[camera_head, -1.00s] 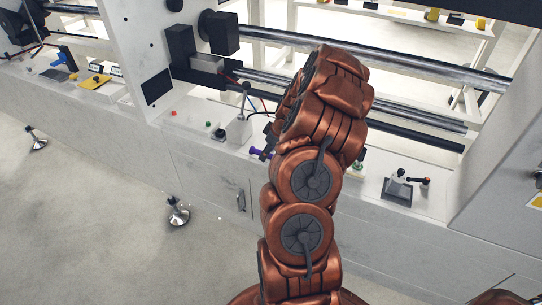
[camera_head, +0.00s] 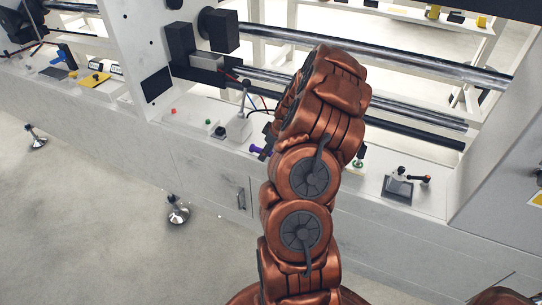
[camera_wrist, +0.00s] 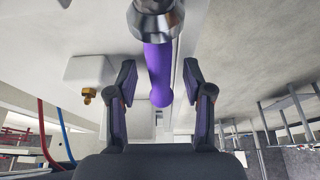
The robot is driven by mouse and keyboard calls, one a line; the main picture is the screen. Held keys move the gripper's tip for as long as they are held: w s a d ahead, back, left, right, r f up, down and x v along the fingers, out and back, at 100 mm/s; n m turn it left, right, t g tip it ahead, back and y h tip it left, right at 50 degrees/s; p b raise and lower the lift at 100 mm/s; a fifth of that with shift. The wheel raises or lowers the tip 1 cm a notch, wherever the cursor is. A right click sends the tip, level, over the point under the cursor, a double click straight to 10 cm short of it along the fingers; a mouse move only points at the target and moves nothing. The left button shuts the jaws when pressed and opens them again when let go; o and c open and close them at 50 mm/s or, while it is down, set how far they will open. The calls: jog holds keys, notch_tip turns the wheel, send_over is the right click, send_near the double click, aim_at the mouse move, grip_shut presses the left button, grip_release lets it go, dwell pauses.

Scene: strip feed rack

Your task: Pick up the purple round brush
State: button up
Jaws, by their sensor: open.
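The purple round brush (camera_wrist: 158,72) shows in the wrist view as a purple handle with a rounded end and a silver metal collar at the top. My gripper (camera_wrist: 159,82) is open, with one dark finger on each side of the purple handle. Gaps show between the handle and both fingers; it does not look gripped. In the head view a small purple part (camera_head: 257,150) shows at the ledge, just left of my arm. My arm hides the rest of it and my gripper there.
A white block with a brass fitting (camera_wrist: 87,94) and red and blue hoses lie left of the gripper in the wrist view. A lever (camera_head: 243,98) stands left of my arm; a black-handled switch (camera_head: 412,177) is to the right. Metal rollers (camera_head: 380,58) run behind.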

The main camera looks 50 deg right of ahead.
jog(key=shift+f, duration=0.1)
grip_shut()
dwell(0.5)
